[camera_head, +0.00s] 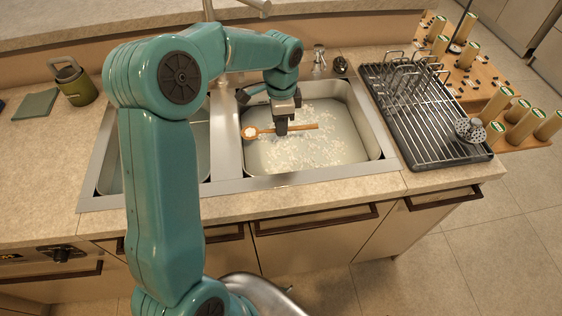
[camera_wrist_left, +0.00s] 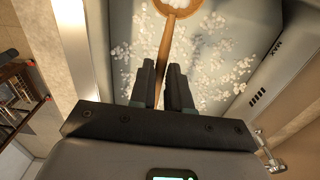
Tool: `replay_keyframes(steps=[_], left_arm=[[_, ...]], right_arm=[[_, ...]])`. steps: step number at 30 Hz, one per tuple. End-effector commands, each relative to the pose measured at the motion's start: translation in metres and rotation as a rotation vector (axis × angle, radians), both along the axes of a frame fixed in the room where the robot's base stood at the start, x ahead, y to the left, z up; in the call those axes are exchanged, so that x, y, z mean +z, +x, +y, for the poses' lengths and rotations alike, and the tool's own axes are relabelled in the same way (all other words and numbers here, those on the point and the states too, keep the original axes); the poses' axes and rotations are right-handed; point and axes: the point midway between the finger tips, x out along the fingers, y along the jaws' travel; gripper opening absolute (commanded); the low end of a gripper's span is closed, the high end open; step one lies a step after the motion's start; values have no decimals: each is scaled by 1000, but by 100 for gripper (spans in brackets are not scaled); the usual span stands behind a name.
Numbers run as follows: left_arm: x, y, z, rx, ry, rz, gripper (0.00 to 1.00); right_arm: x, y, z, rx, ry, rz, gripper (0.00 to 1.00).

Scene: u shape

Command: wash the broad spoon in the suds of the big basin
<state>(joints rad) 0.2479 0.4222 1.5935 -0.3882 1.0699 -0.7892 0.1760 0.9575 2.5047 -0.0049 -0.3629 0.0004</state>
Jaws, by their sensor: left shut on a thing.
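The broad wooden spoon (camera_head: 302,127) is level over the big basin (camera_head: 262,184), its bowl to the left and handle to the right. White suds (camera_head: 300,152) float on the water, and some white lies in the spoon's bowl. My left gripper (camera_head: 281,129) points down and is shut on the spoon's handle. In the left wrist view the handle (camera_wrist_left: 165,45) runs between the fingers (camera_wrist_left: 163,70), and the bowl is cut by the top edge. Whether the spoon touches the water I cannot tell. My right gripper is not in view.
A smaller basin (camera_head: 201,150) lies left, partly behind my arm. A dish rack (camera_head: 432,135) stands right of the big basin, with a pale perforated utensil head (camera_head: 470,131) at its front. A green jug (camera_head: 75,84) and folded cloth (camera_head: 36,105) are on the left counter.

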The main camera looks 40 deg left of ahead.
Motion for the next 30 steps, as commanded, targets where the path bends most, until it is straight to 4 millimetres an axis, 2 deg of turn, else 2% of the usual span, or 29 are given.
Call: replay_keyframes(steps=[11,21,30], left_arm=[[2,0,0,0,0,0,0],[32,0,0,0,0,0,0],[30,0,0,0,0,0,0]], right_arm=[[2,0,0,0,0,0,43],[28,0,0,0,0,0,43],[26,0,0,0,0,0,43]])
